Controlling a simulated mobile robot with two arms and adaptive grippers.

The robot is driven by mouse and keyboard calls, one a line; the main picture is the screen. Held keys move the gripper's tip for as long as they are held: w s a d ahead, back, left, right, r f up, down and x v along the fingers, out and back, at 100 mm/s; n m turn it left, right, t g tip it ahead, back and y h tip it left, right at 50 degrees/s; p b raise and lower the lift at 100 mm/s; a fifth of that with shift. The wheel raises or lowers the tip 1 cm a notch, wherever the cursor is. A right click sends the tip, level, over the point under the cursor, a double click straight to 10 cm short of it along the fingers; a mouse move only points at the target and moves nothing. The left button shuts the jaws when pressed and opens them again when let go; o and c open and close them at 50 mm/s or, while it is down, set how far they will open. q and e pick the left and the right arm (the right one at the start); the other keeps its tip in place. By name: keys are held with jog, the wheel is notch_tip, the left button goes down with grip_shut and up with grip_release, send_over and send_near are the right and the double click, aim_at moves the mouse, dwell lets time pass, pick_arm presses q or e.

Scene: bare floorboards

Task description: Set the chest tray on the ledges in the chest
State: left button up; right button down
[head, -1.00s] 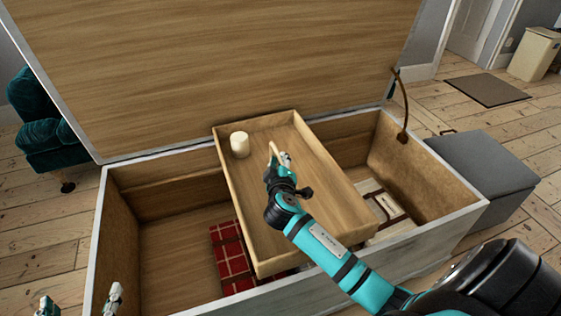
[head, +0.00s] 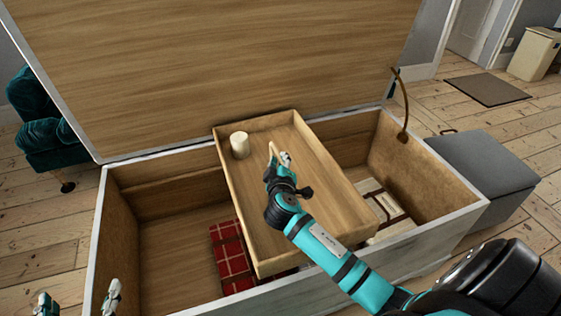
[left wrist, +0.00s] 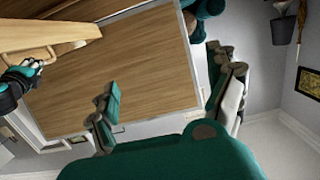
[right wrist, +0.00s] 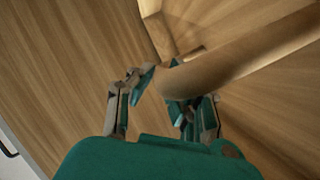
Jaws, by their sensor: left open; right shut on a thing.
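The chest (head: 122,182) stands open with its lid (head: 230,70) raised. The wooden chest tray (head: 262,205) lies crosswise over the middle of the chest, its far end above the back rim. I cannot tell whether it touches the ledges. My right gripper (head: 277,158) is shut on the tray's curved wooden handle, which also shows in the right wrist view (right wrist: 245,58). My left gripper (head: 80,300) is open and empty, at the chest's front left; its spread fingers show in the left wrist view (left wrist: 170,95).
A cream candle (head: 239,145) stands in the tray's far left corner. A red plaid item (head: 231,258) and a pale item with dark straps (head: 387,208) lie on the chest floor. A cord (head: 404,105) hangs at the right. A grey box (head: 480,170) stands outside.

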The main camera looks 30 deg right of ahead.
jog(key=shift+f+b, duration=0.1)
jog(key=shift+b, duration=0.2)
pick_arm(q)
jog(key=r, duration=0.1)
jog(key=r+t, duration=0.1)
jog(key=r, duration=0.1)
jog(key=shift+w+d+r+t+h, duration=0.1)
jog(key=shift+w+d+t+h, duration=0.2)
jog(key=shift+t+h, duration=0.1)
jog(key=shift+d+r+t, duration=0.1)
jog(key=shift+r+t, duration=0.4)
jog(key=shift+r, duration=0.15)
pick_arm(e)
jog(key=shift+f, duration=0.3)
pick_arm(q)
jog(key=shift+s+r+b, duration=0.1)
jog(key=shift+r+b, duration=0.2)
jog(key=shift+r, duration=0.05)
pick_arm(e)
jog(key=shift+f, duration=0.1)
pick_arm(q)
jog(key=shift+r+t, duration=0.2)
jog(key=shift+t, duration=0.1)
jog(key=shift+d+r+h, duration=0.1)
jog(key=shift+r+h, duration=0.2)
pick_arm(e)
jog(key=shift+f, duration=0.15)
